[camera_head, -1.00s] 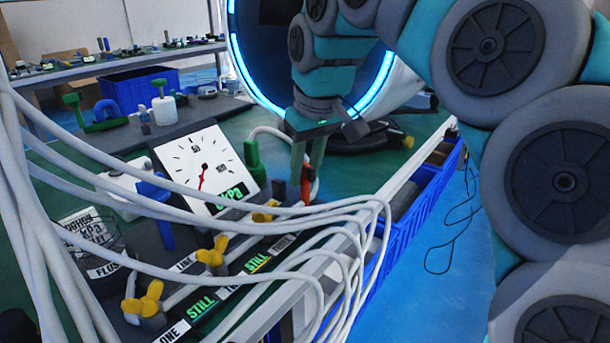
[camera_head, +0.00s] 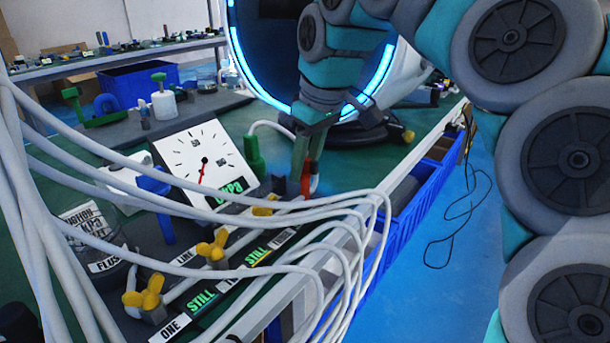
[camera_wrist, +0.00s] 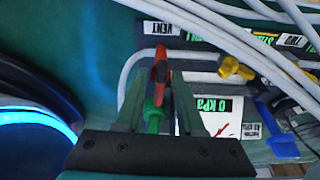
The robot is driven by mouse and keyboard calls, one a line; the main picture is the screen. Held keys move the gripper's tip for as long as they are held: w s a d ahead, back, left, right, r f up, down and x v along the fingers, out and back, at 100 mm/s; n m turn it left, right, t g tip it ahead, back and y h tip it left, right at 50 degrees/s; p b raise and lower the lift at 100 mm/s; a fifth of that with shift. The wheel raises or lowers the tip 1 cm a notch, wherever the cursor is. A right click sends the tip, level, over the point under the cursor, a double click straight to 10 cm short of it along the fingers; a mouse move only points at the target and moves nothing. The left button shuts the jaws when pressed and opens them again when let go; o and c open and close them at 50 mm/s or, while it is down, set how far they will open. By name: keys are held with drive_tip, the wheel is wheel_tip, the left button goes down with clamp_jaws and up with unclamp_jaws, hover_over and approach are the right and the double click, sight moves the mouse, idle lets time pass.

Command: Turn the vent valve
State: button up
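The red valve handle (camera_head: 306,178) stands on a pipe at the panel's right end, behind the hoses. In the wrist view the red handle (camera_wrist: 161,66) is beside a label reading VENT (camera_wrist: 160,28). My gripper (camera_head: 300,165) points down just above the red handle. In the wrist view my gripper (camera_wrist: 159,85) has its fingers apart, one on each side of the handle's line. A green valve (camera_wrist: 152,116) shows between the fingers, lower in the picture.
White hoses (camera_head: 270,209) cross in front of the panel. Yellow valves (camera_head: 213,249) (camera_head: 145,297) stand at the near left. A dial gauge (camera_head: 203,165) reading in kPa, a blue handle (camera_head: 155,186) and a green bottle-shaped part (camera_head: 254,157) are left of my gripper. Blue bins (camera_head: 401,210) hang at the right.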

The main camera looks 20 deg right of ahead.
drive_tip(key=shift+r, duration=2.55)
